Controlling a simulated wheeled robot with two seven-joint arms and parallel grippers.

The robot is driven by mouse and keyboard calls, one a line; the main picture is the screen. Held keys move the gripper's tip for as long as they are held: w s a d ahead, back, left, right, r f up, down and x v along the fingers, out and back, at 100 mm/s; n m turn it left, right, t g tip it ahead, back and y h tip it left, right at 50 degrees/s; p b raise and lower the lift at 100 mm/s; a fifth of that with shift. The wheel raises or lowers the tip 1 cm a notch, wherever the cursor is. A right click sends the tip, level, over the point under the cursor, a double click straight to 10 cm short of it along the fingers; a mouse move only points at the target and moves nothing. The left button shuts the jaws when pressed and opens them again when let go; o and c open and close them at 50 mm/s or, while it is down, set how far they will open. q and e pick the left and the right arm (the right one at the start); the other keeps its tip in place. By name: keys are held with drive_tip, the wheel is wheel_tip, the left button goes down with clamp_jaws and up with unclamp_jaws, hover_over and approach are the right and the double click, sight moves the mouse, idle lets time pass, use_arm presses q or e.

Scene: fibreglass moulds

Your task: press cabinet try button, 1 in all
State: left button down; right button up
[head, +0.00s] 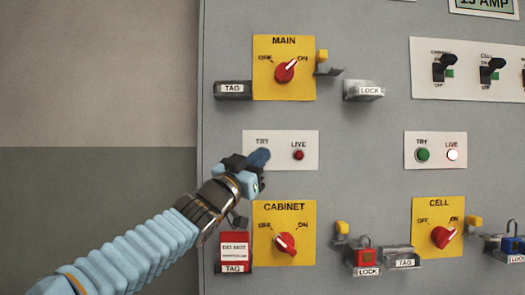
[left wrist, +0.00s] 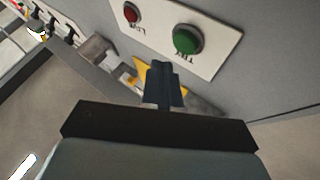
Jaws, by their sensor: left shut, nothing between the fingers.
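The cabinet TRY/LIVE plate (head: 280,136) is white and sits between the MAIN and CABINET yellow plates. In the head view its TRY button is hidden behind my left gripper (head: 262,157). In the left wrist view the green TRY button (left wrist: 187,40) shows clear, with the dark red LIVE lamp (left wrist: 131,12) beside it. The lamp also shows unlit in the head view (head: 298,155). My left gripper's dark blue fingers (left wrist: 163,75) are shut and empty, just below the button in the wrist picture. I cannot tell whether they touch it. My right gripper is not in view.
The red CABINET knob (head: 285,245) points toward OFF. The MAIN knob (head: 284,71) and CELL knob (head: 443,236) point toward ON. A second plate has a green TRY button (head: 423,155) and a lit LIVE lamp (head: 453,155). A red tag (head: 235,247) and a red padlock (head: 367,257) stick out below.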

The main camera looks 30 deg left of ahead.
use_arm(q)
drive_tip(key=shift+w+a, duration=0.3)
drive_tip(key=shift+w, duration=0.25)
drive_tip(key=shift+w+a+r+p, duration=0.1)
drive_tip(key=shift+w+p, duration=0.05)
drive_tip(key=shift+p, duration=0.2)
idle(1.4)
drive_tip(key=shift+w+a, duration=0.1)
drive_tip(key=shift+w, duration=0.1)
drive_tip(key=shift+w+a+p, duration=0.25)
drive_tip(key=shift+w+p, duration=0.1)
drive_tip(key=shift+p, duration=0.05)
idle(0.7)
idle(0.3)
drive_tip(key=shift+s+d+b, duration=0.45)
drive_tip(key=shift+s, duration=0.25)
